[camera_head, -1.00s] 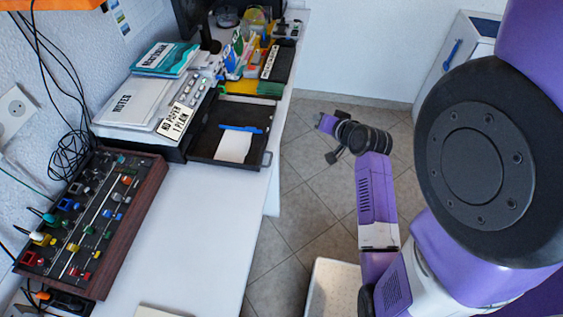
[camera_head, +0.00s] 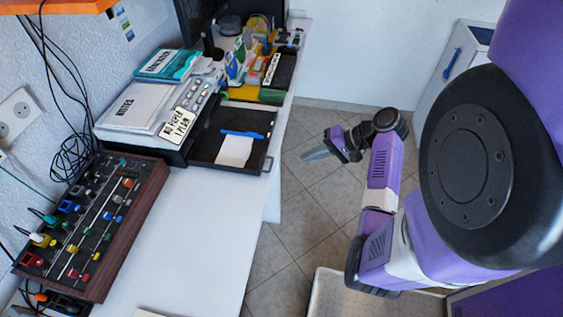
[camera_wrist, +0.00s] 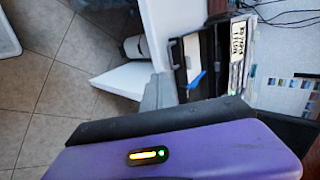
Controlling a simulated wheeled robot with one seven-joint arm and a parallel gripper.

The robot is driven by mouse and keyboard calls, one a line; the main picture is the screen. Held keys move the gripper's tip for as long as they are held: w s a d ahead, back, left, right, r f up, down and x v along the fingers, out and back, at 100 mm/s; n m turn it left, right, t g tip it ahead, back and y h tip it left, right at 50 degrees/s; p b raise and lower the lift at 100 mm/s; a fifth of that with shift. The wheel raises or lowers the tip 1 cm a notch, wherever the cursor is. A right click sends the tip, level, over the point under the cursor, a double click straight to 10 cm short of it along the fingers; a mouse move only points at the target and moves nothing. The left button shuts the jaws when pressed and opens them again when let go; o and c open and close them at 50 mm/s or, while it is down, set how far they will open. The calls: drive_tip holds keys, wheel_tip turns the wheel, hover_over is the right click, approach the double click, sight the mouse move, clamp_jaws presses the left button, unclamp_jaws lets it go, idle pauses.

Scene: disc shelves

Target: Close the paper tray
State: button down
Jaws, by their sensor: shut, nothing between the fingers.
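The paper tray (camera_head: 204,150) is a black drawer pulled out to the right from the unit under the printer-like stack (camera_head: 135,108) on the white desk. A white paper and a blue pen (camera_head: 242,134) lie in it. Its handle (camera_head: 268,163) is at the right end, near the desk edge. The tray also shows in the wrist view (camera_wrist: 206,62), beyond the fingers. My gripper (camera_head: 309,155) is shut and empty, in the air over the floor, right of the tray and apart from it. The grey fingers also show in the wrist view (camera_wrist: 160,92).
A mixer board (camera_head: 92,222) with a wooden frame lies on the desk at the left. A "no paper" label (camera_head: 178,125) is on the unit's front. Stationery and a black box crowd the desk behind the tray. Tiled floor lies open right of the desk.

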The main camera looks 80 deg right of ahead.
drive_tip(key=w+r+x, duration=0.1)
drive_tip(key=x, duration=0.9)
drive_tip(key=shift+p, duration=0.35)
drive_tip(key=shift+r, duration=0.15)
drive_tip(key=shift+w+a, duration=0.1)
drive_tip(key=shift+w, duration=0.05)
approach(202, 157)
drive_tip(key=b+x, duration=0.1)
drive_tip(key=x, duration=0.4)
drive_tip(key=shift+w+r, duration=0.15)
drive_tip(key=shift+w, duration=0.6)
drive_tip(key=shift+a, duration=0.1)
